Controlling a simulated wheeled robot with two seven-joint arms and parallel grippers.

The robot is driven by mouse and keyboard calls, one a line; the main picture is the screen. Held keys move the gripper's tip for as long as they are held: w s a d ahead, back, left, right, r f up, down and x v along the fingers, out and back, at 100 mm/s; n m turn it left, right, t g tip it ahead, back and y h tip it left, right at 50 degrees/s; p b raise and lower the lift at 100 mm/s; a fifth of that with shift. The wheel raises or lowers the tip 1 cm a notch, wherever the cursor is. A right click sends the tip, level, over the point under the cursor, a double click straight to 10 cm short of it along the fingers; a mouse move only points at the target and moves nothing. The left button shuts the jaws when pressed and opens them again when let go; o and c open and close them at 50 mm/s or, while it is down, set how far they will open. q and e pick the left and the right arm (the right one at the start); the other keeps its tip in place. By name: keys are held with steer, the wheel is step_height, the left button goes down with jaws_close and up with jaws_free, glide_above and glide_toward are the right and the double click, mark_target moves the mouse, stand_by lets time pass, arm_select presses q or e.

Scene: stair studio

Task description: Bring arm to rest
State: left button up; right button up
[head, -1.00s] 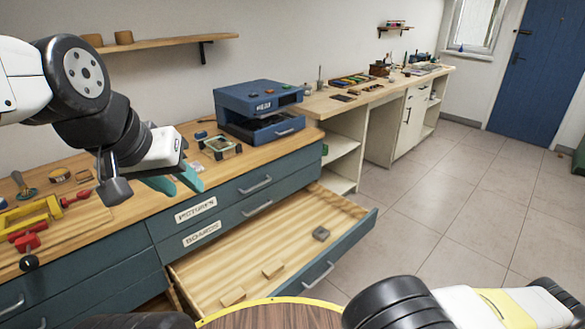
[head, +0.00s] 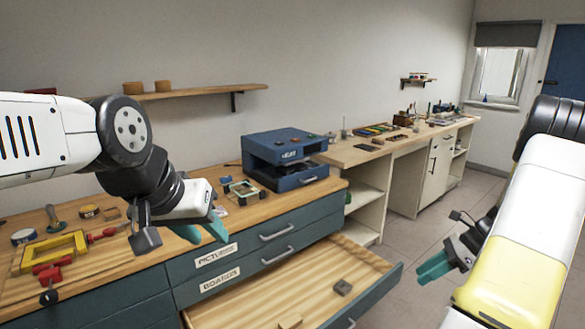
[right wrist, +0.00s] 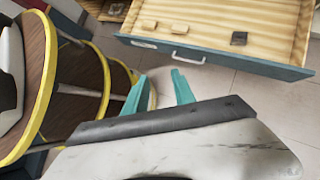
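My left gripper (head: 203,232) has teal fingers that are apart, with nothing between them. It hangs in front of the wooden counter (head: 125,255), above the label side of the drawers. My right arm is raised at the right of the head view. Its gripper (head: 436,266) is over the floor, right of the open drawer.
An open drawer (head: 300,300) juts out, holding small blocks and a dark piece (head: 342,287). A blue machine (head: 285,160) stands on the counter. A yellow frame (head: 52,252) and red tools lie at left. Floor (head: 415,235) is clear at right.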

steer(key=s+a+r+n+h, duration=0.35)
steer(key=a+r+n, duration=0.85)
steer(key=r, duration=0.5)
steer(key=s+a+r+n+t+h, duration=0.2)
steer(key=s+a+r+n+t, duration=0.2)
steer(key=s+a+r+n, duration=0.4)
steer(key=s+a+n, duration=0.2)
steer(key=s+n, duration=0.1)
steer(key=s, duration=0.1)
steer(key=shift+s+a+t, duration=0.25)
steer(key=shift+a+t, duration=0.15)
steer(key=shift+r+h, duration=0.1)
steer(key=shift+h, duration=0.15)
